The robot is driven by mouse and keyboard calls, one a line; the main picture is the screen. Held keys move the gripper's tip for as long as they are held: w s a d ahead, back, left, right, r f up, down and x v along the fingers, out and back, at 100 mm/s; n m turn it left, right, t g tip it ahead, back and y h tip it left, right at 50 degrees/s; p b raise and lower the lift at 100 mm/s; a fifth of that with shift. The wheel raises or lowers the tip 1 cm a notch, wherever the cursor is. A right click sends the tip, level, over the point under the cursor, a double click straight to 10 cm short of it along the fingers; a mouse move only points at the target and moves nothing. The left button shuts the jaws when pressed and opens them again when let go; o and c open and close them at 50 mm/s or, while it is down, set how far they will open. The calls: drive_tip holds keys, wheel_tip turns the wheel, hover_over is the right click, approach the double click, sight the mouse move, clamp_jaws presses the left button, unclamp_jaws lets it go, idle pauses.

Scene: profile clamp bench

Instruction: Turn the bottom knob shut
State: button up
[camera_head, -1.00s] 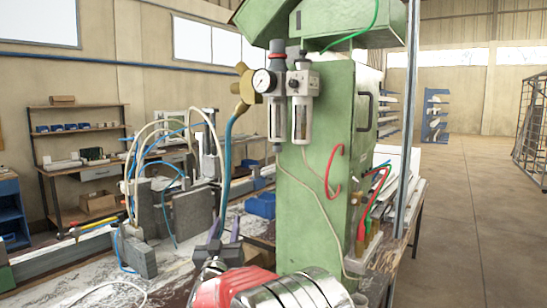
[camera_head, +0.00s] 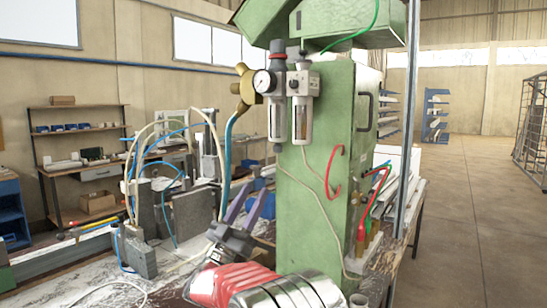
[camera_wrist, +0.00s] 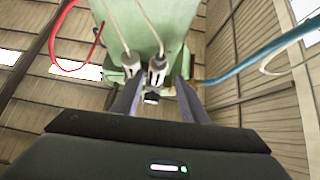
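A brass lobed knob (camera_head: 243,87) sits left of the round gauge (camera_head: 264,81), high on the green machine. Two clear filter bowls (camera_head: 302,118) hang beside the gauge. They also show from below in the wrist view (camera_wrist: 157,70). Small brass fittings (camera_head: 361,232) stand low on the machine's right side; I cannot tell which part is the bottom knob. My gripper (camera_head: 252,198) is open and empty, pointing up, below the gauge and brass knob and apart from them. Its two fingers also show in the wrist view (camera_wrist: 158,90), with a small dark part (camera_wrist: 151,98) seen between them.
The green machine cabinet (camera_head: 320,210) stands right of my gripper. A blue hose (camera_head: 227,150) runs down from the brass knob close to my fingers. Grey blocks (camera_head: 194,212) and looping hoses are to the left. A red hose (camera_head: 335,172) loops on the cabinet.

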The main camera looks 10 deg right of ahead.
sight(278, 148)
drive_tip(key=x, duration=1.3)
drive_tip(key=shift+w+d+r, duration=0.2)
drive_tip(key=shift+w+r, duration=0.05)
drive_tip(key=shift+c, duration=0.5)
clamp_jaws()
